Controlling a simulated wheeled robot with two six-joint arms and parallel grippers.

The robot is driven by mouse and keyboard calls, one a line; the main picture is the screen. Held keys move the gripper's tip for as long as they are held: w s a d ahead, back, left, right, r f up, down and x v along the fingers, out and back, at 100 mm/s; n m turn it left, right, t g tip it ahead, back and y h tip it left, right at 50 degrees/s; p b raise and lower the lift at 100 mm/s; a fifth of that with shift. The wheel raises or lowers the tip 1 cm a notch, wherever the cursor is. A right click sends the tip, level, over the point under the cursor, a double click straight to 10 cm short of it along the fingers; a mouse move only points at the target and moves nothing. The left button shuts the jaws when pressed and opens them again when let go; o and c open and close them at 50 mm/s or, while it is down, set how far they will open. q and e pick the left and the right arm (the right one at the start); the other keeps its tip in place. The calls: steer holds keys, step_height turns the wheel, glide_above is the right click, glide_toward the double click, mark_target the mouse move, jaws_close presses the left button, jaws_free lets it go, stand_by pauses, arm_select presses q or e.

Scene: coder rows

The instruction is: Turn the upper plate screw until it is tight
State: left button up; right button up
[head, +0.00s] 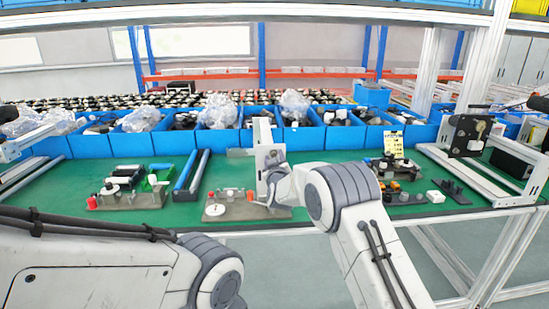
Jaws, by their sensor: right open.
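The upright grey plate (264,134) stands on a base (228,214) on the green table, near the middle of the head view. The upper plate screw cannot be made out; it is too small or hidden behind my right wrist. My right gripper (268,172) is open in front of the plate's lower part, close to it; I cannot tell whether it touches anything. My left arm shows only as a link at the lower left, and its gripper is out of view.
The green table (330,220) carries another fixture (128,190) at left and small parts (395,185) at right. A row of blue bins (305,135) lines its back. A metal frame with a black reel (468,135) stands at right.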

jaws_close()
steer(key=m+b, duration=0.9)
steer(key=shift+m, duration=0.4)
jaws_free()
